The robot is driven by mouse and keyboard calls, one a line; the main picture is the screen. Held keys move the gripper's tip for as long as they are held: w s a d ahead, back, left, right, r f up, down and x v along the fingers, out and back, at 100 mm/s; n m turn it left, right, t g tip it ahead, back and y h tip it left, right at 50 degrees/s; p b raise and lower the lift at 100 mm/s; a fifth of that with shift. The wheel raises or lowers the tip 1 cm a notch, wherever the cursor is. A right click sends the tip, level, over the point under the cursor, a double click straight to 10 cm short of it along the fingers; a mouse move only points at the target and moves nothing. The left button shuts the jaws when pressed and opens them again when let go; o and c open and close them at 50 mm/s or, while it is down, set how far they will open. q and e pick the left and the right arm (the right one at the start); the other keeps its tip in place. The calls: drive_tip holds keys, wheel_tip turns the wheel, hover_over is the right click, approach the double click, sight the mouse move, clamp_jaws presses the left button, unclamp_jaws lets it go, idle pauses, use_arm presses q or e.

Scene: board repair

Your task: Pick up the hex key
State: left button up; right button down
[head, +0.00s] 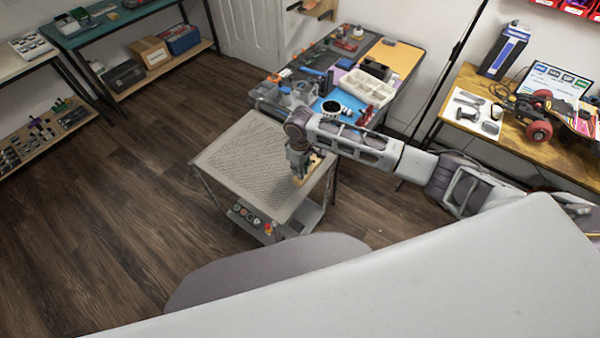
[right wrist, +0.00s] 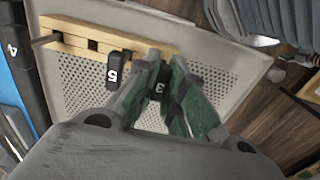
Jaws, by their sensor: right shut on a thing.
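My right gripper (head: 299,172) is over the near right corner of the perforated cart top. In the right wrist view its two greenish fingers (right wrist: 168,98) are closed around a dark hex key handle marked 3 (right wrist: 160,88). The fingers hide most of that key. A wooden holder (right wrist: 75,34) lies beside it, and a black handle marked 5 (right wrist: 113,72) sits at the holder, just left of the fingers. A dark rod end (right wrist: 44,41) shows at the holder's left end. I cannot tell whether the held key is still in the holder. My left gripper is not in view.
The perforated cart top (head: 235,165) is mostly clear. Behind it stands a cluttered workbench with a blue mat (head: 331,104) and a pale compartment tray (head: 366,87). A wooden table (head: 540,148) with a wheeled model is at the right. Open floor lies to the left.

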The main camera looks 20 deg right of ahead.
drive_tip(key=shift+r, duration=0.1)
drive_tip(key=shift+r, duration=4.95)
